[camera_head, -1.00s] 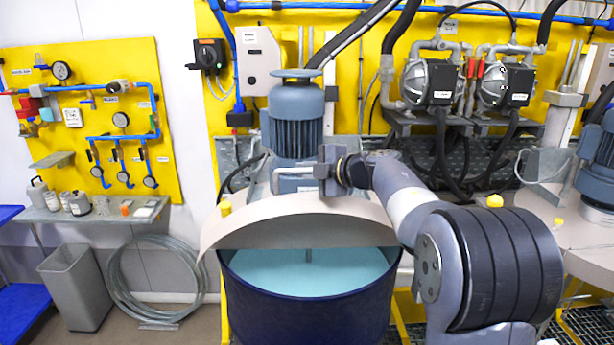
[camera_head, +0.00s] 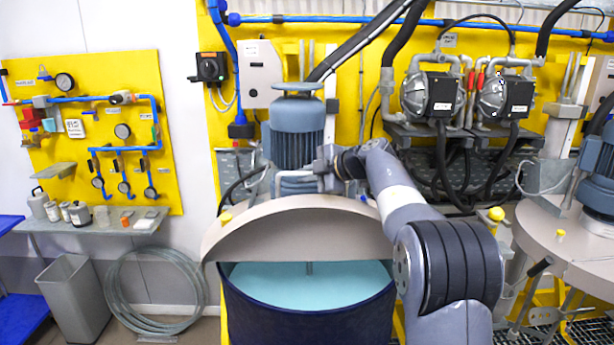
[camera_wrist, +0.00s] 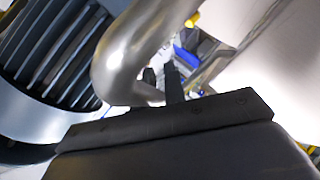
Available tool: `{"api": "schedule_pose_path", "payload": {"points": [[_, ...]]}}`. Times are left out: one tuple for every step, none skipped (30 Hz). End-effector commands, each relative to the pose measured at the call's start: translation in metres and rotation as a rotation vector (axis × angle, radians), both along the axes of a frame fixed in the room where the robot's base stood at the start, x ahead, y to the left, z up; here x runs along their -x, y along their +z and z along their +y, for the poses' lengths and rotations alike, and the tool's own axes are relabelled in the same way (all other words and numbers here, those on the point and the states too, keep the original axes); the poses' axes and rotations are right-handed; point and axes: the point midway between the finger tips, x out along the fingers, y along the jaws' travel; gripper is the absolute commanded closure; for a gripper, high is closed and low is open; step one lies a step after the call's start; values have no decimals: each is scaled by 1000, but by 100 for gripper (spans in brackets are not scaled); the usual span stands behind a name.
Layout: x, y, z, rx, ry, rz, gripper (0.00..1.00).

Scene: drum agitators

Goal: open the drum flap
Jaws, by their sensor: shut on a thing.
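The beige drum flap (camera_head: 300,230) is raised and tilted up at the front of the drum lid. Beneath it the dark blue drum (camera_head: 305,316) shows light blue contents (camera_head: 310,275). My gripper (camera_head: 325,170) is at the flap's handle, behind the raised flap and in front of the motor. In the wrist view, the black fingers of my gripper (camera_wrist: 160,82) are shut on the thick, curved metal handle (camera_wrist: 130,60). The far side of the grip is partly hidden by the handle.
A blue-grey motor (camera_head: 297,130) stands close behind the flap. Hoses and two pumps (camera_head: 432,95) are on the yellow wall behind. A second beige drum lid (camera_head: 560,240) is at right. A grey bin (camera_head: 73,298) and coiled hose (camera_head: 155,290) stand at left.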

Motion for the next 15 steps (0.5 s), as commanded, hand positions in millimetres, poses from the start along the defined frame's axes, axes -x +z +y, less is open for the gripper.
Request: {"api": "schedule_pose_path", "payload": {"points": [[0, -12, 0, 4, 5, 21, 100], [0, -12, 0, 5, 5, 21, 100], [0, -12, 0, 5, 5, 21, 100], [0, -12, 0, 5, 5, 21, 100], [0, -12, 0, 5, 5, 21, 100], [0, -12, 0, 5, 5, 21, 87], [0, -12, 0, 4, 6, 21, 84], [0, -12, 0, 5, 5, 21, 82], [0, -12, 0, 4, 5, 20, 78], [0, -11, 0, 4, 5, 20, 76], [0, -11, 0, 4, 5, 19, 74], [0, -11, 0, 4, 5, 18, 70], [0, -10, 0, 4, 5, 16, 68], [0, -9, 0, 3, 4, 16, 67], [0, -9, 0, 3, 4, 14, 67]]}}
